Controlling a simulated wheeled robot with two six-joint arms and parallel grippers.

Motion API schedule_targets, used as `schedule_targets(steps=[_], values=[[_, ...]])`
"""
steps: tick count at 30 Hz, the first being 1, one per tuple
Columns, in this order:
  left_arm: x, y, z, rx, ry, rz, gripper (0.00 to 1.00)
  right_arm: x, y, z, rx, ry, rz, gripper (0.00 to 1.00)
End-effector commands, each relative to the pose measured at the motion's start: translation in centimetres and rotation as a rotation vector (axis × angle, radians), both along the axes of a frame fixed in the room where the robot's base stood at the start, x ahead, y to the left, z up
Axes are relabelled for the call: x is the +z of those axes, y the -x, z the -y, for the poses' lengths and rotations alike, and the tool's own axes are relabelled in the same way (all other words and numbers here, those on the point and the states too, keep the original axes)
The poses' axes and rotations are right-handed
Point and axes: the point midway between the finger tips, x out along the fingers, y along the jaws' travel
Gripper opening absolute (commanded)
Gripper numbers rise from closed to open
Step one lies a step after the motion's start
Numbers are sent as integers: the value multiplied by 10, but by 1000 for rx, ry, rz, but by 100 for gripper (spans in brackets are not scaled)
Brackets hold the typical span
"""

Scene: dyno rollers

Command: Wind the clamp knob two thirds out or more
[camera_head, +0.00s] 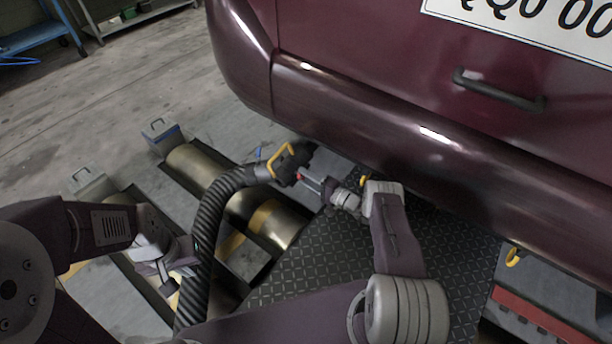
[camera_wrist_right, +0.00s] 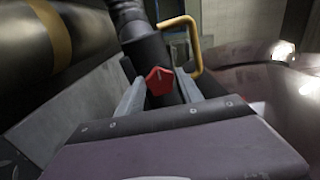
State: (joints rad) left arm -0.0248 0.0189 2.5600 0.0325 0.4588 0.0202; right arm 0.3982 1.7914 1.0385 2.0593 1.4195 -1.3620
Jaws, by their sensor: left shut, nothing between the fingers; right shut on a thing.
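The clamp knob (camera_wrist_right: 159,81) is red and faceted, on the dark nozzle (camera_wrist_right: 150,52) at the hose end, which has a yellow handle (camera_wrist_right: 190,35). In the head view only a little of the red knob (camera_head: 300,177) shows. My right gripper (camera_head: 304,179) reaches it from the right, below the bumper. In the right wrist view the gripper (camera_wrist_right: 159,92) has one finger on each side of the knob and is shut on it. How far the knob is wound out I cannot tell. My left gripper (camera_head: 168,278) is shut and empty, left of the ribbed hose (camera_head: 209,225).
The maroon car's rear bumper (camera_head: 400,125) overhangs my right gripper closely. Brass rollers (camera_head: 195,168) lie in the floor, with a dark chequered plate (camera_head: 300,278) to their right. Open concrete floor (camera_head: 130,95) lies at the upper left.

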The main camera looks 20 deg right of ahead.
Motion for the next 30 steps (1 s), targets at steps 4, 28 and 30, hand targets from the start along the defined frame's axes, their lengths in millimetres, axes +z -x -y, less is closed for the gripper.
schedule_targets(steps=[4, 28, 30], values=[[0, 0, 0, 0, 0, 0, 0, 4, -2, 1, -3, -1, 8, 2], [0, 0, 0, 0, 0, 0, 0, 4, -2, 1, -3, -1, 8, 59], [0, 0, 0, 0, 0, 0, 0, 3, -2, 1, -3, -1, 7, 63]])
